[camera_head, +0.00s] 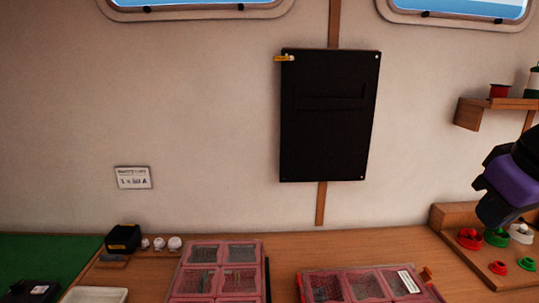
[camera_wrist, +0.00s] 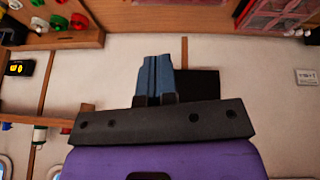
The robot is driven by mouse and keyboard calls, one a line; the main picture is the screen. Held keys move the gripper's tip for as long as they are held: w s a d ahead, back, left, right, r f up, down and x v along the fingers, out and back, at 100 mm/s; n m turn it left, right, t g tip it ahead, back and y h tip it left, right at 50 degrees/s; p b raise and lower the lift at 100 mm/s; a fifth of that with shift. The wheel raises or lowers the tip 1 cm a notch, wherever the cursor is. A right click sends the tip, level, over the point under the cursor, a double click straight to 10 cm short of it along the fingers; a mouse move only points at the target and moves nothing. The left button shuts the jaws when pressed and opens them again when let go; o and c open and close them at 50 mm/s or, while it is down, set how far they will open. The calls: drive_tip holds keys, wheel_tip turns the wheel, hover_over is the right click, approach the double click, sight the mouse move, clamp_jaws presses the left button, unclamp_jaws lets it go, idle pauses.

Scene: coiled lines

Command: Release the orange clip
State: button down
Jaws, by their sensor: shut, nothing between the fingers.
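A small orange clip (camera_head: 428,274) shows at the right end of the right-hand pink-lidded case (camera_head: 343,287) in the head view; whether it grips the lid edge is too small to tell. In the head view, my purple and black wrist is at the right edge, above the bench's right side, well apart from the clip; the fingers are not clear there. In the wrist view, my gripper (camera_wrist: 156,62) has its blue fingers together with nothing between them. I cannot make out the clip in the wrist view.
A second pink-lidded case (camera_head: 217,272) lies to the left. A wooden rack (camera_head: 460,217) with red, green and white pieces stands below my wrist. A small shelf (camera_head: 482,112) juts out at right.

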drive_tip(key=shift+s+a+r+m, duration=0.1)
drive_tip(key=shift+s+a+m, duration=0.1)
drive_tip(key=shift+s+m, duration=0.35)
drive_tip(key=c, duration=1.6)
unclamp_jaws()
drive_tip(key=shift+s+m+y, duration=0.15)
drive_tip(key=shift+m+y, duration=0.15)
drive_tip(key=shift+m, duration=0.05)
drive_tip(key=o, duration=0.9)
drive_tip(key=w+d+f+m+g+y, duration=0.2)
drive_tip(key=w+d+f+m, duration=0.5)
drive_tip(key=w, duration=0.4)
drive_tip(key=w+d+f+m+g+y, duration=0.1)
drive_tip(key=w+d+f+m+g, duration=0.1)
drive_tip(key=w+d+f+m, duration=0.75)
drive_tip(key=w+d+f+m+g+y, duration=0.1)
drive_tip(key=w+d+f, duration=0.15)
drive_tip(key=f, duration=0.25)
drive_tip(key=w+d+f+m+y, duration=0.1)
drive_tip(key=w+f, duration=0.2)
drive_tip(key=f, duration=0.2)
drive_tip(key=shift+n+h, duration=0.3)
drive_tip(key=shift+n, duration=0.05)
drive_tip(key=x, duration=1)
drive_tip(key=shift+s, duration=0.2)
drive_tip(key=shift+c, duration=0.4)
